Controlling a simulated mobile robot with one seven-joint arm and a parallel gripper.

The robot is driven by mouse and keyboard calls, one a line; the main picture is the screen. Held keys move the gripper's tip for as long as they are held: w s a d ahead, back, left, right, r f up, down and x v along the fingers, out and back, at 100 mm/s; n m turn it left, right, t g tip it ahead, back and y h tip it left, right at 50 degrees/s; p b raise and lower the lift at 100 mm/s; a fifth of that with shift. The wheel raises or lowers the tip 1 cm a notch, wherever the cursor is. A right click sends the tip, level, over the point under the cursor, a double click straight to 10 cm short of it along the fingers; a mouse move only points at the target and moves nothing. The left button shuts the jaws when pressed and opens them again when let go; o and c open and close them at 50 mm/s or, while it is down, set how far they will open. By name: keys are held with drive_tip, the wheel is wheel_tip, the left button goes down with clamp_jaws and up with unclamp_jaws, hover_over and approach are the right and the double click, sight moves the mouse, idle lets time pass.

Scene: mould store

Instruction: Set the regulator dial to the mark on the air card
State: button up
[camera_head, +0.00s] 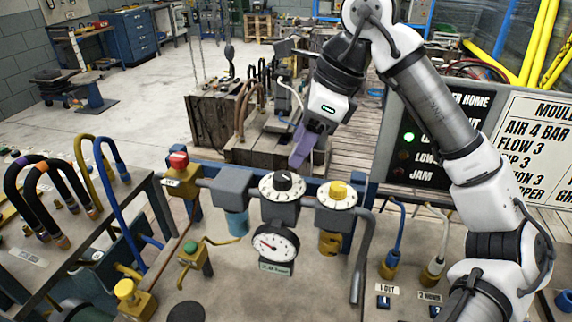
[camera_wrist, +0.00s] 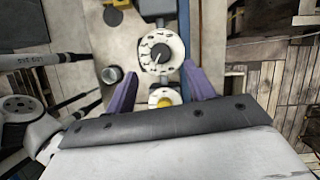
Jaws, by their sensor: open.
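A white round dial with a black knob (camera_head: 282,184) sits on a grey block of the air line. It also shows in the wrist view (camera_wrist: 160,53), just beyond my fingers. A second white dial with a yellow knob (camera_head: 338,193) is to its right, and in the wrist view it lies nearer (camera_wrist: 165,98), between my fingers. No readable label tells which is the regulator dial. The card (camera_head: 532,135) at the right reads "AIR 4 BAR" and "FLOW 3". My gripper (camera_head: 300,160), with purple fingers, is open above and behind the dials, apparently touching neither.
A pressure gauge (camera_head: 274,247) with a red needle hangs below the black-knob dial. A red-capped valve (camera_head: 179,165) stands left, and a bent grey pipe (camera_head: 361,260) right. A dark status panel (camera_head: 418,135) has a green light lit. Hoses curve over the left bench.

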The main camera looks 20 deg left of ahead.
sight(284, 175)
drive_tip(key=p+x, duration=0.1)
drive_tip(key=x, duration=0.6)
drive_tip(key=shift+a, duration=0.1)
drive_tip(key=c, duration=1)
drive_tip(key=shift+o, duration=0.2)
drive_tip(key=shift+f+b, duration=0.1)
drive_tip(key=shift+b, duration=0.2)
